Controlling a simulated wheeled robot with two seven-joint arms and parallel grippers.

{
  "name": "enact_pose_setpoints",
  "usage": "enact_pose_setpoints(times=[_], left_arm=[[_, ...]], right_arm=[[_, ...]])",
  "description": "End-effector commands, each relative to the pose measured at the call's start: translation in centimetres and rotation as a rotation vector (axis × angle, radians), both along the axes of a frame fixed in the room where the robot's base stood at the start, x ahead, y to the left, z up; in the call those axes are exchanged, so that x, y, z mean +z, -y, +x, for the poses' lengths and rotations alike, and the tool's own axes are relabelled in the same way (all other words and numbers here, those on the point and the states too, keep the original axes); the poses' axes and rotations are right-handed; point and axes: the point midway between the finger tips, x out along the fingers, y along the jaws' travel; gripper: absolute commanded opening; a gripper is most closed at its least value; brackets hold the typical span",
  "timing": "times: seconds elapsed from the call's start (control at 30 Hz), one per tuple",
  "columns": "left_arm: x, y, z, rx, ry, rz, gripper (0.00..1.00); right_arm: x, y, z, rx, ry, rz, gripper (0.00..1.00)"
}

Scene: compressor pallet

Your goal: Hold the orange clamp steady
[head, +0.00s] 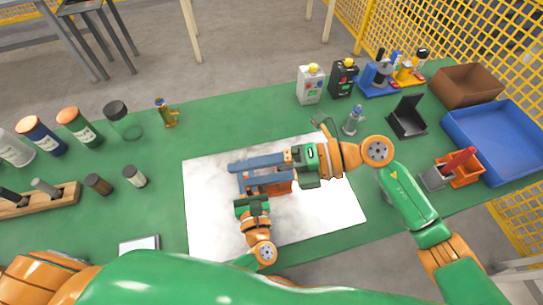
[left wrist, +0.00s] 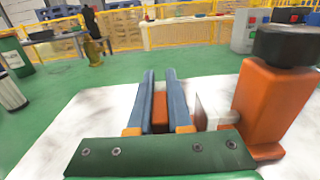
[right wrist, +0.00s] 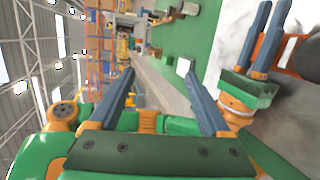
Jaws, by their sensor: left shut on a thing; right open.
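The orange clamp (head: 277,188) lies on the white mat (head: 330,215), partly hidden under my right gripper in the head view. In the left wrist view its large orange body with a black knob (left wrist: 270,100) stands to the right of my fingers. My left gripper (left wrist: 159,75) is shut on an orange part of the clamp (left wrist: 160,112), between its blue fingers. My right gripper (head: 234,173) is open and points left above the mat, crossing over the left fingers. Nothing lies between its fingers in the right wrist view (right wrist: 168,85), where the clamp (right wrist: 275,48) is off to the right.
Several bottles (head: 78,128) and a wooden rack (head: 45,203) stand at the left. Two button boxes (head: 310,85), a black open box (head: 407,118), a blue bin (head: 500,145) and a brown bin (head: 467,85) are at the right. The green table behind the mat is mostly clear.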

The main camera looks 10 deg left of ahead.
Motion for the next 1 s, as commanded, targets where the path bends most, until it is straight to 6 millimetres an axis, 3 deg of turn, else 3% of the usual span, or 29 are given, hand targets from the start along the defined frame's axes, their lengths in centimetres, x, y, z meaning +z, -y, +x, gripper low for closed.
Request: enact_pose_setpoints(times=[0.07, 0.2, 0.3, 0.4, 0.5, 0.6, 1.0], left_arm=[[-0.1, 0.0, 0.0, 0.000, -0.002, 0.000, 0.00], [-0.1, 0.0, 0.0, 0.000, -0.002, 0.000, 0.00], [-0.1, 0.0, 0.0, 0.000, -0.002, 0.000, 0.00], [-0.1, 0.0, 0.0, 0.000, -0.002, 0.000, 0.00], [-0.1, 0.0, 0.0, 0.000, -0.002, 0.000, 0.00], [-0.1, 0.0, 0.0, 0.000, -0.002, 0.000, 0.00], [0.0, 0.0, 0.0, 0.000, -0.001, 0.000, 0.00]], right_arm=[[-0.2, 0.2, 0.2, -0.173, -0.340, 0.139, 0.81], [-2.5, 3.4, 2.3, -0.499, -0.940, 0.360, 0.81], [-5.6, 6.8, 3.1, -0.696, -1.276, 0.483, 0.81], [-8.3, 9.7, 3.1, -0.840, -1.497, 0.572, 0.81], [-9.9, 11.3, 2.9, -0.917, -1.610, 0.620, 0.81], [-10.3, 11.2, 3.4, -0.940, -1.645, 0.639, 0.81], [-10.3, 4.0, 9.6, -0.937, -1.641, 0.636, 0.81]])
